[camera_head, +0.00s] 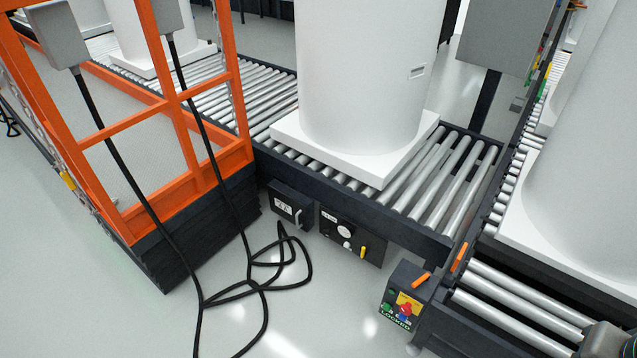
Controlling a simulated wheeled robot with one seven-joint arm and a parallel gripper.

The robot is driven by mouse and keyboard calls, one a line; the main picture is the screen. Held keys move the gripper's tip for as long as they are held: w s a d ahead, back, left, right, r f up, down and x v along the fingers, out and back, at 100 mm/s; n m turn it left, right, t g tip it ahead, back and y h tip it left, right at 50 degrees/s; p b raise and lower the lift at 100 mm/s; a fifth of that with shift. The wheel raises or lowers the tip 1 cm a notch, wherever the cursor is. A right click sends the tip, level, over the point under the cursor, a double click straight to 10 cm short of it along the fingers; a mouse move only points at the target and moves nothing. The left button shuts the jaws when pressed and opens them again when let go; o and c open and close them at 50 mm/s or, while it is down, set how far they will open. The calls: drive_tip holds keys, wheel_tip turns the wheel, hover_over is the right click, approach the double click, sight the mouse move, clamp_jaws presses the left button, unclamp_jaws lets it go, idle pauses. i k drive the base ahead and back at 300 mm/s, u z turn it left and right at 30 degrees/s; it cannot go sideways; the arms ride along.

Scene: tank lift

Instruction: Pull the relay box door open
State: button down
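A small dark box (291,207) with a white label and a pale upright handle (298,217) hangs under the near side of the roller conveyor. It looks like the relay box, but its label is too small to read. Its front appears shut. No fingers of my gripper show, so I cannot see it near the box or its handle. A dark rounded part at the bottom right corner may belong to my arm.
A panel (350,239) with a dial and yellow handle is right of the box. Black cables (262,287) loop on the floor in front. An orange frame (190,187) stands left. A control box (402,294) marked LOCKED and a second conveyor (520,306) stand right.

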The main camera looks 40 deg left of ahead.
sight(289, 209)
drive_tip(key=k, duration=0.8)
drive_tip(key=u, duration=1.65)
drive_tip(key=i, duration=3.05)
drive_tip(key=u, duration=0.25)
